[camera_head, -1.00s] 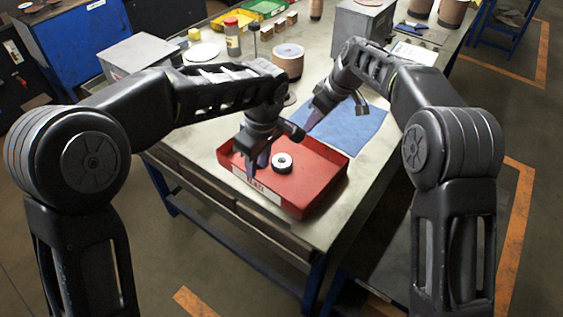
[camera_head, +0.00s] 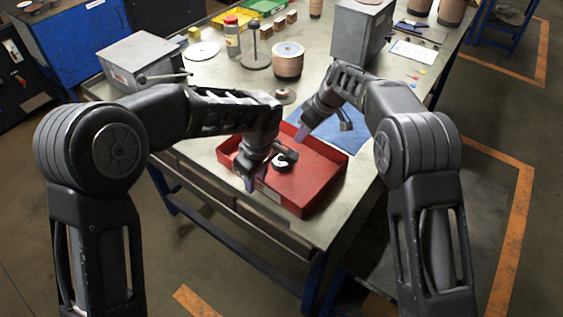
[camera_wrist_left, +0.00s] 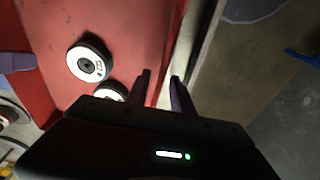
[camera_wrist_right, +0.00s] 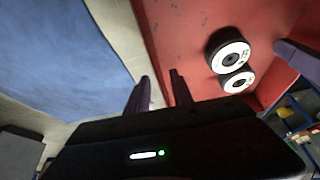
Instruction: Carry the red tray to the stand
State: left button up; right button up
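The red tray (camera_head: 318,180) sits on the workbench, with two black-and-white discs (camera_wrist_left: 88,61) in it; in the head view my left gripper partly covers them. My left gripper (camera_head: 250,183) is at the tray's left front wall, pointing down. In the left wrist view its fingers (camera_wrist_left: 162,88) are apart, with the tray's edge between them. My right gripper (camera_head: 302,134) is at the tray's far wall, beside the blue mat. In the right wrist view its fingers (camera_wrist_right: 160,90) are apart, also at the tray's edge. I cannot tell which thing is the stand.
The blue mat (camera_head: 350,132) lies behind the tray. A rod on a round base (camera_head: 256,62), a copper-coloured cylinder (camera_head: 288,65) and a grey box (camera_head: 140,66) stand further back. A blue-framed table (camera_head: 498,35) is at the far right. Floor to the right is open.

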pick_arm(q)
grip_shut()
pick_arm(e)
grip_shut()
pick_arm(q)
jog(key=shift+r, duration=0.1)
pick_arm(e)
jog(key=shift+r, duration=0.15)
dwell(0.7)
